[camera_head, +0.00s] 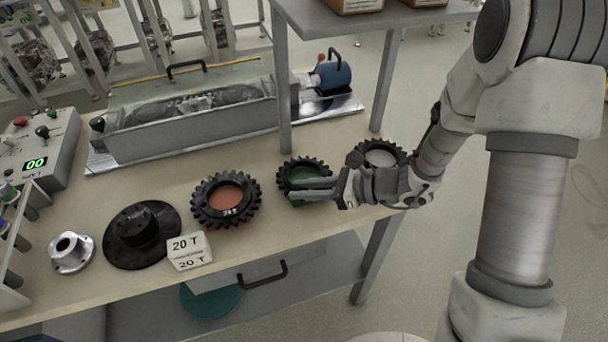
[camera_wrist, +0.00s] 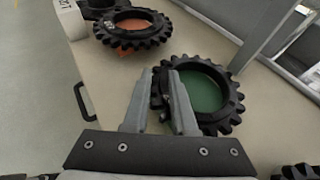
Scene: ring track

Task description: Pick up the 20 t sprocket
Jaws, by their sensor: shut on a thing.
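A black toothed sprocket with a green centre (camera_head: 291,185) lies flat on the bench; I cannot read a marking on it. It also shows in the wrist view (camera_wrist: 226,84). My gripper (camera_head: 318,189) reaches in from the right at bench level. In the wrist view its two fingers (camera_wrist: 160,78) stand on either side of the sprocket's near-left rim, shut on it. I see no clear gap under the sprocket.
An orange-centred sprocket (camera_head: 226,200) lies left of the held one, and a pale-centred sprocket (camera_head: 380,153) lies behind my gripper. A black hub disc (camera_head: 141,234) and metal flange (camera_head: 71,252) are farther left. A shelf post (camera_head: 283,95) stands behind.

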